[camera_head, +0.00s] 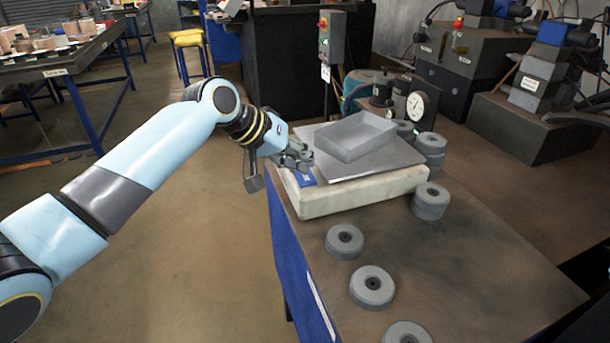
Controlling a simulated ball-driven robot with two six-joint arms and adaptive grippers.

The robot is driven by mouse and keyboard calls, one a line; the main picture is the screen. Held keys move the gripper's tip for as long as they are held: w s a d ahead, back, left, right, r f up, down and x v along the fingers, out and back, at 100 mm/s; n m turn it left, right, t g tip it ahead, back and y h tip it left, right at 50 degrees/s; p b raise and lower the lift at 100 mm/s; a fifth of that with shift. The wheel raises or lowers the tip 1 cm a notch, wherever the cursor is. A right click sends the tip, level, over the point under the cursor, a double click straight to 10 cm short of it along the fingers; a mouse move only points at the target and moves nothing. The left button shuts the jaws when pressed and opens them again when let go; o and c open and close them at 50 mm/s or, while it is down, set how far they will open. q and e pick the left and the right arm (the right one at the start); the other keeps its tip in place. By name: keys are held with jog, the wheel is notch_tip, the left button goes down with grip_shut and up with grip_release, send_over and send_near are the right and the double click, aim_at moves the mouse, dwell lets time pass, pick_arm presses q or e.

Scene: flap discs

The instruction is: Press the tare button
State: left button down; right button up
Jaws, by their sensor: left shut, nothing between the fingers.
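A scale with a pale, thick base (350,199) and a grey metal plate (385,161) stands on the workbench. A small blue panel (306,180) sits at the scale's left front corner. I cannot make out a separate tare button on it. An open grey tray (353,137) rests on the plate. My left gripper (304,164) is shut and empty, just above the blue panel at the scale's left end. I cannot tell whether its fingertips touch the panel; the gripper partly hides that corner. My right gripper is not in view.
Grey flap discs lie on the bench: singles (344,241) and (372,287) in front, a stack (431,201) at the scale's right. A round dial gauge (416,107) and a control box (332,37) stand behind. The bench's right front is clear.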

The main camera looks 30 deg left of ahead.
pick_arm(q)
jog(key=shift+f, duration=0.35)
dwell(0.4)
jog(key=shift+r, duration=0.1)
jog(key=shift+r+p, duration=0.75)
jog(key=shift+p, duration=0.2)
notch_tip(320, 180, up, 5)
jog(key=p, duration=0.5)
dwell(0.5)
